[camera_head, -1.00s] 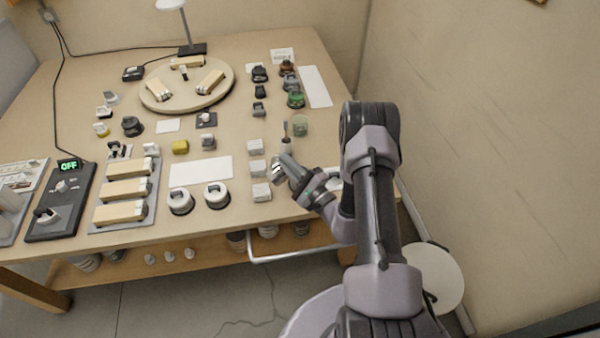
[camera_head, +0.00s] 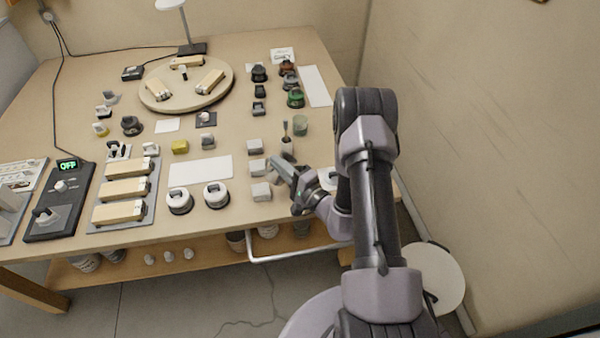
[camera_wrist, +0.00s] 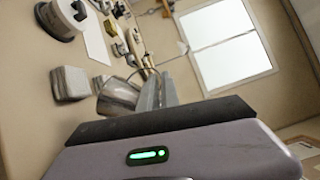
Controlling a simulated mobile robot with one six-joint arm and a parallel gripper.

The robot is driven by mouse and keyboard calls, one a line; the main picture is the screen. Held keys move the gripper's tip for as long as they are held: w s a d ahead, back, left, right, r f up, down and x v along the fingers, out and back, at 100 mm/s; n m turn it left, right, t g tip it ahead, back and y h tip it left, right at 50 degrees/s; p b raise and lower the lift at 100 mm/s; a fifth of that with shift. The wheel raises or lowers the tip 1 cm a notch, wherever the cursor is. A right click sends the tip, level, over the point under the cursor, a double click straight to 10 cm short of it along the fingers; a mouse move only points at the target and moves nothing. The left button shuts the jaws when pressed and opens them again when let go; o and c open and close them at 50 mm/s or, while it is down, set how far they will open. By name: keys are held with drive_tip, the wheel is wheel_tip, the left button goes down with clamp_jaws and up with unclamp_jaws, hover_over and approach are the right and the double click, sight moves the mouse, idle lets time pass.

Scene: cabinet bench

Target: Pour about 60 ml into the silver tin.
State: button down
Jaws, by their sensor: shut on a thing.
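My gripper (camera_head: 279,167) is over the right front of the bench, its fingers pointing up and left in the head view. In the wrist view, the grey fingers (camera_wrist: 158,93) are shut on a shiny silver metal cup (camera_wrist: 117,94), which looks tilted. I cannot see its contents or any stream. In the head view, the cup is mostly hidden by the fingers. I cannot tell whether it is the silver tin or the vessel for pouring; no other silver tin shows clearly.
A white round dish (camera_head: 328,178) is partly hidden by my arm. A white mat (camera_head: 201,171) lies clear to the left.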

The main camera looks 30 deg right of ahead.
sight(270, 173)
drive_tip(key=shift+a, duration=0.1)
drive_tip(key=shift+a+n, duration=0.3)
drive_tip(key=shift+n, duration=0.2)
drive_tip(key=a+f+n+b, duration=0.1)
drive_tip(key=a+f+b, duration=0.1)
drive_tip(key=b, duration=0.1)
drive_tip(key=shift+f+n+g, duration=0.25)
drive_tip(key=shift+n+g, duration=0.05)
drive_tip(key=shift+g, duration=0.1)
drive_tip(key=shift+w+a+f+n+g+h+b, duration=0.1)
drive_tip(key=shift+a+f+n+g+h+b, duration=0.15)
drive_tip(key=shift+a+n, duration=0.55)
drive_tip(key=shift+a+f+n+g+h+b, duration=0.1)
drive_tip(key=shift+a+n+g+h+b, duration=0.25)
drive_tip(key=shift+a+n, duration=0.45)
drive_tip(key=shift+w+a+f+n+g+h+b, duration=0.1)
drive_tip(key=shift+a+f+n+g+h+b, duration=0.15)
drive_tip(key=shift+a+n, duration=0.55)
drive_tip(key=shift+a+r, duration=0.1)
drive_tip(key=shift+r, duration=0.05)
